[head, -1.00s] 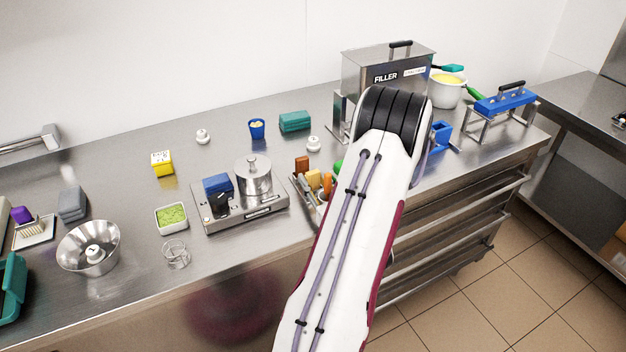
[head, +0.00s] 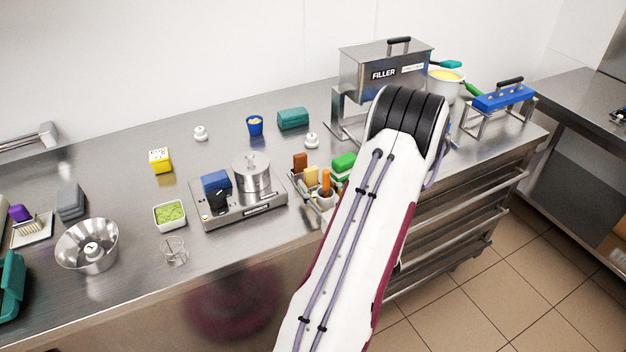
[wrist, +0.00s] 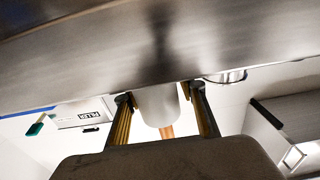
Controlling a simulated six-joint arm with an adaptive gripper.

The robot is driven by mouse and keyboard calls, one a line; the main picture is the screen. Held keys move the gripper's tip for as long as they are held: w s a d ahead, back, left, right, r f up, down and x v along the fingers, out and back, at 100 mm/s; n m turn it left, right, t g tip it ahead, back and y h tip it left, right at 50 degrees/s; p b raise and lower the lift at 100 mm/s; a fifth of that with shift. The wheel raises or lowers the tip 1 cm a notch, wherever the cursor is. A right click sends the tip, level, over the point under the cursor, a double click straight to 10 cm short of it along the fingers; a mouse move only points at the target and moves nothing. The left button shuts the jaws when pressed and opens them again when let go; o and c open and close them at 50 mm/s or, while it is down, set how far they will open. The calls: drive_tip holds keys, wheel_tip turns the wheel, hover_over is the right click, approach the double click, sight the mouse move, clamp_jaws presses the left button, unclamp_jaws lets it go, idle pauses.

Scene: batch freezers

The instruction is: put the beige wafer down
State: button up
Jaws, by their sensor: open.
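My gripper (wrist: 157,94) shows in the wrist view, which is upside down. Its two fingers are apart, one on each side of a white cylinder (wrist: 157,105). Whether they touch it I cannot tell. A tan-orange piece (wrist: 166,132) shows at the cylinder's end; I cannot tell whether this is the beige wafer. In the head view my gripper is hidden by my arm. A beige block (head: 311,176) stands in a metal holder there, beside a brown block (head: 300,163) and an orange piece (head: 325,184).
The filler (head: 386,75) stands behind my arm, with a white pot (head: 446,90) and a blue-topped stand (head: 504,97) to its right. A scale (head: 240,205) carrying a steel pot (head: 251,174) is left of the holder. Bare counter lies around the yellow box (head: 160,160).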

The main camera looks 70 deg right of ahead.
sight(326, 172)
drive_tip(key=shift+v, duration=2.25)
drive_tip(key=shift+o, duration=0.5)
drive_tip(key=shift+r, duration=0.15)
wheel_tip(326, 172, up, 10)
drive_tip(key=shift+f, duration=0.1)
drive_tip(key=shift+w+r, duration=0.2)
drive_tip(key=shift+r, duration=0.15)
drive_tip(key=g+y, duration=0.1)
drive_tip(key=w+g+y, duration=0.1)
drive_tip(key=y, duration=0.1)
drive_tip(key=shift+d+f, duration=0.15)
drive_tip(key=shift+f, duration=0.1)
